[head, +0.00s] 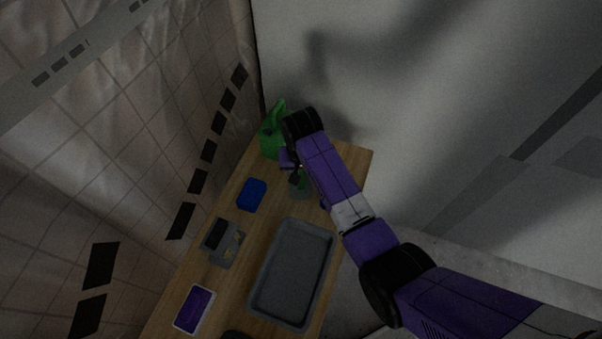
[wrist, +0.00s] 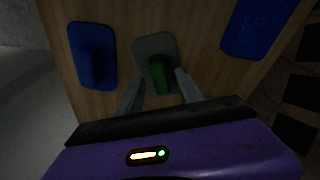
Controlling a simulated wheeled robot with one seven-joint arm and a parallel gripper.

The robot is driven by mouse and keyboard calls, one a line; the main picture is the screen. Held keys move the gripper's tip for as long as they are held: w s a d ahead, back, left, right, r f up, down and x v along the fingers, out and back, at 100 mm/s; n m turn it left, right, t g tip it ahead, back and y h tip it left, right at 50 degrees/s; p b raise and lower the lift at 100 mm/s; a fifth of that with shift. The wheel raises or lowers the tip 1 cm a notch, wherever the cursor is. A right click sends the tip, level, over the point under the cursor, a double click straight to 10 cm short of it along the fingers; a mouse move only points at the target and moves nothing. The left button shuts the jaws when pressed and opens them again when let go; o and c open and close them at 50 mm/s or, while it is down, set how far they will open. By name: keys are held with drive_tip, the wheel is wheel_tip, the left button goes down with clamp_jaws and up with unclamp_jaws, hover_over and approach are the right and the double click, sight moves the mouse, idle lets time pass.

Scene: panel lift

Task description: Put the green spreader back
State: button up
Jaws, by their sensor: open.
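The green spreader (wrist: 158,75) shows in the wrist view as a small green block on a grey rounded plate (wrist: 155,46). My gripper (wrist: 157,88) is open, with one finger on each side of the green piece; I see no clear contact. In the head view my gripper (head: 298,178) is over the far part of the wooden table (head: 240,274), and a bit of green (head: 302,183) shows beside it. The arm hides much of that spot in the head view.
A green jug-like container (head: 271,137) stands at the table's far left corner. A blue pad (head: 251,195), a grey device (head: 222,243), a purple-screened tablet (head: 194,309) and a grey tray (head: 290,274) lie nearer. A blue plate with a raised blue piece (wrist: 93,56) is left in the wrist view.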

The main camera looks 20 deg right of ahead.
wheel_tip(320, 180, up, 11)
drive_tip(key=s, duration=0.1)
drive_tip(key=shift+s+a+r, duration=0.2)
drive_tip(key=shift+s+a, duration=0.1)
drive_tip(key=shift+a, duration=0.05)
idle(0.4)
drive_tip(key=w+r+n+t, duration=0.2)
drive_tip(key=w+r+t, duration=0.3)
drive_tip(key=w+t, duration=0.3)
wheel_tip(320, 180, up, 2)
drive_tip(key=n+t+y, duration=0.1)
drive_tip(key=n+t, duration=0.1)
drive_tip(key=t, duration=0.4)
hover_over(301, 182)
drive_tip(key=f+v, duration=0.1)
drive_tip(key=v, duration=0.4)
drive_tip(key=f+v, duration=0.2)
drive_tip(key=v, duration=3.1)
drive_tip(key=shift+s+d+g, duration=0.15)
drive_tip(key=shift+s+g, duration=0.25)
drive_tip(key=shift+s, duration=0.2)
